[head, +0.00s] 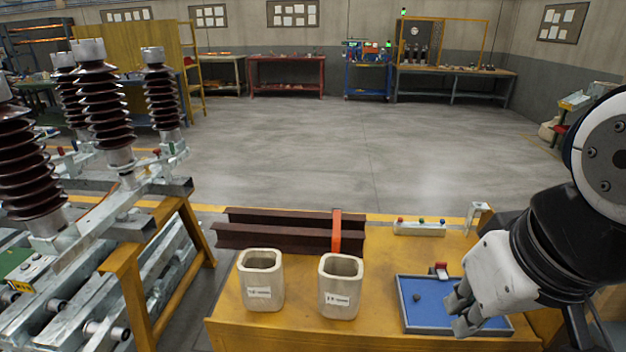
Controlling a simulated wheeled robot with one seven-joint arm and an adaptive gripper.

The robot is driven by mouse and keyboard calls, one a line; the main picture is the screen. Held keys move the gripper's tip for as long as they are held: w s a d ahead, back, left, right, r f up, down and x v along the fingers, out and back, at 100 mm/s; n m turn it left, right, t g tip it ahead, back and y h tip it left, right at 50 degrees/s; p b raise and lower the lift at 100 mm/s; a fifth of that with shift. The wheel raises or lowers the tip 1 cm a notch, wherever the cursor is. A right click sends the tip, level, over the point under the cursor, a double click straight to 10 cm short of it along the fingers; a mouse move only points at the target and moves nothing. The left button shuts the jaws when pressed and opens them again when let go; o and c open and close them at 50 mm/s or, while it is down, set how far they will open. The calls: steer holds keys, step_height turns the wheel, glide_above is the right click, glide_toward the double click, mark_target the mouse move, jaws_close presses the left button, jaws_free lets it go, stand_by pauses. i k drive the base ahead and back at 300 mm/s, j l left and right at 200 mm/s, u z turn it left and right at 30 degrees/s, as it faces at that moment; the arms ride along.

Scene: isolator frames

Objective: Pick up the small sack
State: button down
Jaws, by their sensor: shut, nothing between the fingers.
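My gripper (460,312) is at the lower right, shut and empty, over the right part of a shallow tray (401,303) with a blue lining and grey rim. I cannot tell whether the fingertips touch the tray. A pale beige, lumpy shape that looks like a sack (548,131) is on the floor far back at the right, well away from my gripper. I see no clear small sack on the near table. The gripper and arm hide the tray's right part.
Two open beige pots (261,301) (340,306) with labels stand on the yellow table (285,334). Behind are dark steel beams (275,236) and a button strip (420,229). Insulators (105,115) stand left.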

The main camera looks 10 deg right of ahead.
mark_target(263, 282)
steer(key=i+j+z, duration=0.15)
steer(key=z, duration=0.2)
steer(key=k+l+u, duration=0.25)
steer(key=k+l, duration=0.2)
steer(key=l, duration=0.25)
steer(key=k+l+u, duration=0.25)
steer(key=k+l, duration=0.25)
steer(key=i+j+u, duration=0.1)
steer(key=i+u, duration=0.25)
steer(key=i, duration=0.3)
steer(key=i+l+u, duration=0.1)
steer(key=i+u, duration=0.25)
steer(key=i, duration=0.3)
